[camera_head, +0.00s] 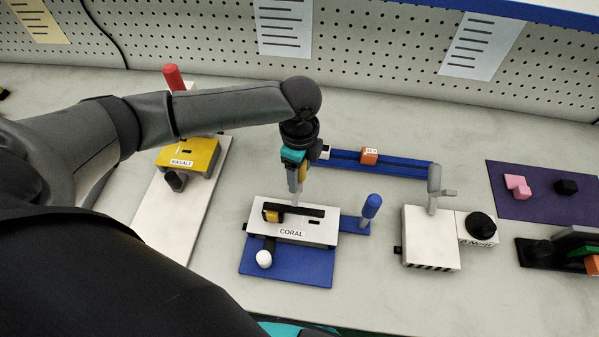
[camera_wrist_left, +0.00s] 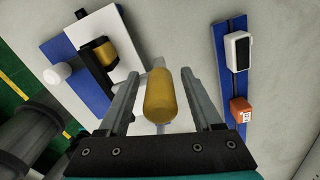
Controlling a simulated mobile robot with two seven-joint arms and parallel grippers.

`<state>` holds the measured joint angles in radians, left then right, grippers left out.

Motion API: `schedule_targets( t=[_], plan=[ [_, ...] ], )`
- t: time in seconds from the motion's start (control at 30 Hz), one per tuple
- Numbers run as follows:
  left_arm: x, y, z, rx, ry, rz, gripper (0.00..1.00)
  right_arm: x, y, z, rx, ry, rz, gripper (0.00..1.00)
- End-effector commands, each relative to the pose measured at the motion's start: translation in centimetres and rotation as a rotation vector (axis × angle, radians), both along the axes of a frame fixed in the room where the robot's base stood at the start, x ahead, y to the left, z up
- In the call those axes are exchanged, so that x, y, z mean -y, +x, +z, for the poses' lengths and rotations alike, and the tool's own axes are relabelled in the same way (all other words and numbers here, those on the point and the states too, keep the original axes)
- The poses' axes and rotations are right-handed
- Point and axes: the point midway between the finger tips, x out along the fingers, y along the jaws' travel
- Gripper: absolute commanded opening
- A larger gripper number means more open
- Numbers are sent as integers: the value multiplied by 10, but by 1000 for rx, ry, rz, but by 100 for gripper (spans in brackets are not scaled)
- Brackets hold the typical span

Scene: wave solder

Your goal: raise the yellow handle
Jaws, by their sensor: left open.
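The yellow handle (camera_wrist_left: 160,95) is an upright-looking rounded cylinder on a grey stem, seen close up in the left wrist view. It stands between the two fingers of my left gripper (camera_wrist_left: 160,78), with a gap on each side. In the head view my left gripper (camera_head: 295,180) points down just behind the white CORAL box (camera_head: 262,208). Only a sliver of the yellow handle (camera_head: 303,172) shows there, and the gripper hides the rest. My left gripper is open. My right gripper is not in view.
A blue rail (camera_head: 400,168) with an orange block (camera_head: 369,156) lies behind right. A blue handle (camera_head: 371,206) stands right of the CORAL box. The yellow BASALT box (camera_head: 200,152) with a red handle (camera_head: 173,77) is at left. A white box with a grey lever (camera_head: 434,185) is further right.

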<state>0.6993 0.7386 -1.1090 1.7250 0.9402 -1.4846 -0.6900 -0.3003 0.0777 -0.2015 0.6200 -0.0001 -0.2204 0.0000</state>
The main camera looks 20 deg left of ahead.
Motion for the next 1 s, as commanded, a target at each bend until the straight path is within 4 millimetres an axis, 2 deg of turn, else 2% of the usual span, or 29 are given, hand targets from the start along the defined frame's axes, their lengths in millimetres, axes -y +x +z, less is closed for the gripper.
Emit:
schedule_targets(
  t=[0.3,0.9,1.0],
  plan=[
    [0,0,-3,-1,0,0,66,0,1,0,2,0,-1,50],
    [0,0,-3,-1,0,0,0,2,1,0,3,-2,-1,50],
    [0,0,-3,-1,0,0,0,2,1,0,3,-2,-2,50]
  ],
)
